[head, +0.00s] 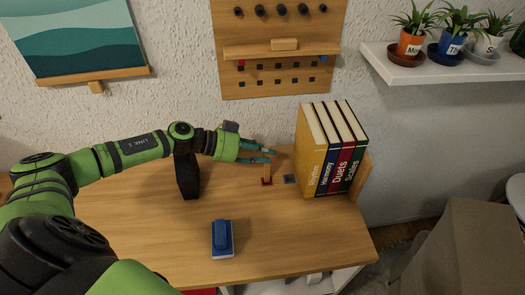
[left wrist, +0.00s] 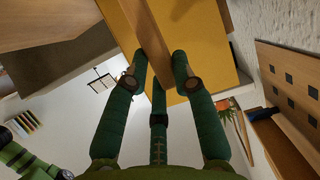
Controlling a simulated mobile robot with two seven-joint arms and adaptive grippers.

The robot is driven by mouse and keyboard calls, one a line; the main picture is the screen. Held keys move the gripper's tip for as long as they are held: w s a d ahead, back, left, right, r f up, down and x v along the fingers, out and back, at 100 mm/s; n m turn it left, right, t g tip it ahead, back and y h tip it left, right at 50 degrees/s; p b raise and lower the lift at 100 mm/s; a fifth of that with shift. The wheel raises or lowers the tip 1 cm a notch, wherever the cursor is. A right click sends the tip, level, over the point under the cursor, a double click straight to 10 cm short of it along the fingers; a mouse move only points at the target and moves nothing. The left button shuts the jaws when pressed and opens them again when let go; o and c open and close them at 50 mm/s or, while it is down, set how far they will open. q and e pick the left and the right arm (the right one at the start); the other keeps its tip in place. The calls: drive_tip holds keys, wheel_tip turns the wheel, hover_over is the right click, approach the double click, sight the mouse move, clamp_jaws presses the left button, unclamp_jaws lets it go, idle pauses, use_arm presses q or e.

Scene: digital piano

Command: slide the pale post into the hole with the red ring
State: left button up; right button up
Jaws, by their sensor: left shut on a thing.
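The pale wooden post (head: 267,171) is upright beneath my left gripper (head: 269,155), in front of the wall and left of the books. The gripper's teal fingers are shut on it. In the left wrist view the post (left wrist: 148,32) runs between the fingertips of the gripper (left wrist: 157,72). The red ring (head: 266,183) shows on the desk right at the post's lower end. I cannot tell whether that end is inside the hole or just above it. My right gripper is not in view.
A dark square with a blue ring (head: 290,179) lies just right of the red one. Several upright books (head: 312,165) stand close to the right. A black block (head: 187,175) stands under my left arm. A blue object (head: 222,238) lies in front. The front desk is mostly clear.

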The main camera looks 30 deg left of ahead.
use_arm(q)
drive_tip(key=shift+f+b, duration=0.5)
drive_tip(key=shift+f, duration=0.6)
idle(0.6)
drive_tip(key=o, duration=1)
drive_tip(key=shift+r, duration=0.1)
drive_tip(key=shift+r+p, duration=2.95)
drive_tip(key=shift+p, duration=0.45)
